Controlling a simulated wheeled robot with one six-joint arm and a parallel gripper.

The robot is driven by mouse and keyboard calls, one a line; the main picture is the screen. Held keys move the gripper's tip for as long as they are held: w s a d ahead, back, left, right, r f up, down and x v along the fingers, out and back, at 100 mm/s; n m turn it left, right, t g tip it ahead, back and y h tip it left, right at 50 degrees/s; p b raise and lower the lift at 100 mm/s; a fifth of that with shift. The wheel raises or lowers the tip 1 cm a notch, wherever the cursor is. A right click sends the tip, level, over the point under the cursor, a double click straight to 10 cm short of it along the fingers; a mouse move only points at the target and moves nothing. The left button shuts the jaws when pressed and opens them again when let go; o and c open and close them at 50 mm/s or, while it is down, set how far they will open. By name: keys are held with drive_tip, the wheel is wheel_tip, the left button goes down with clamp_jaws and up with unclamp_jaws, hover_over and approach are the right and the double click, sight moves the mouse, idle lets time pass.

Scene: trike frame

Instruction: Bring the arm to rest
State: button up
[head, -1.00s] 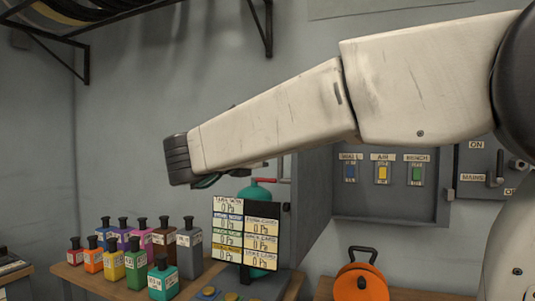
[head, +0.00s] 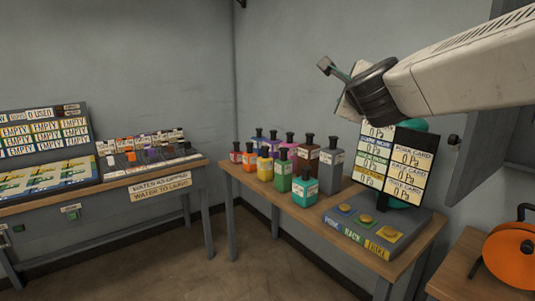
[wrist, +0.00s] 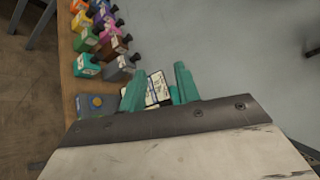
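My gripper (wrist: 159,72) shows two teal fingers apart in the wrist view, with a clear gap and nothing held between them. In the head view my gripper (head: 328,68) is raised in the air at the upper right, above the back of the bottle table (head: 254,190). My arm reaches in from the right edge. The pressure display board (head: 392,160) stands below my wrist and shows beyond the fingers in the wrist view (wrist: 157,90). The gripper appears clear of the board and the bottles.
Several coloured bottles (head: 305,187) stand left of the board. A base with round buttons (head: 366,219) lies in front of it. An orange reel (head: 512,254) sits at the right. A workbench with a labelled panel (head: 45,140) stands left. The floor (head: 200,270) between is clear.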

drive_tip(key=s+a+f+n+g+y, duration=0.2)
drive_tip(key=s+f+n+g+y, duration=0.15)
drive_tip(key=s+f+n, duration=0.4)
drive_tip(key=s+a+f+n+g+y, duration=0.2)
drive_tip(key=s+f+n+g, duration=0.4)
drive_tip(key=n, duration=0.3)
drive_tip(key=s+d+f+n+g+h, duration=0.1)
drive_tip(key=s+d+f+n+g, duration=0.1)
drive_tip(key=s, duration=0.5)
drive_tip(key=s+d+f+n+g+h, duration=0.2)
drive_tip(key=s+d+f, duration=0.2)
drive_tip(key=s+d, duration=0.2)
drive_tip(key=s+d+f+n+g+h, duration=0.1)
drive_tip(key=s+d+f+n+g, duration=0.1)
drive_tip(key=s, duration=0.7)
drive_tip(key=shift+s+d+f+h, duration=0.4)
drive_tip(key=shift+d+f, duration=0.45)
drive_tip(key=shift+d, duration=0.25)
